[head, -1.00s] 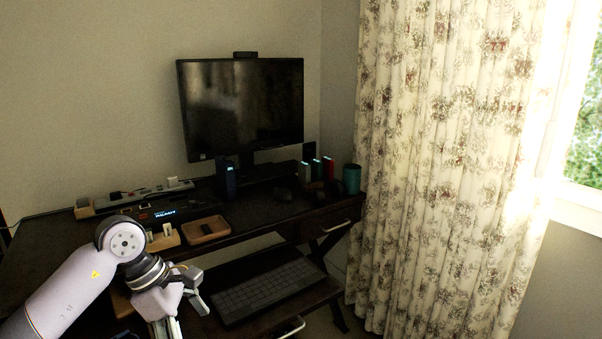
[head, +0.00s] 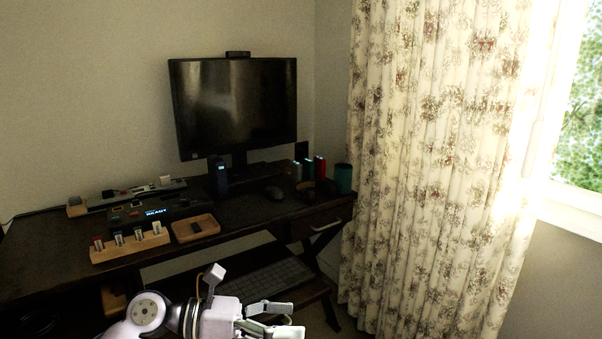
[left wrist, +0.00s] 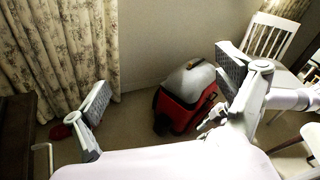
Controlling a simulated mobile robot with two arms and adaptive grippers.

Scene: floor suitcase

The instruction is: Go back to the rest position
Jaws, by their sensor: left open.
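My left gripper (head: 275,318) is low in the head view, in front of the desk's keyboard tray. Its fingers are spread and nothing is between them. It also shows in the left wrist view (left wrist: 163,72), with its two fingers wide apart over the floor area. My right gripper is not seen in either view.
The dark desk (head: 60,255) carries a monitor (head: 235,105), a wooden holder with several sticks (head: 130,242) and a wooden tray (head: 195,228). A keyboard (head: 265,283) lies below. A red and grey machine (left wrist: 187,95) and white chair (left wrist: 265,42) stand on the floor.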

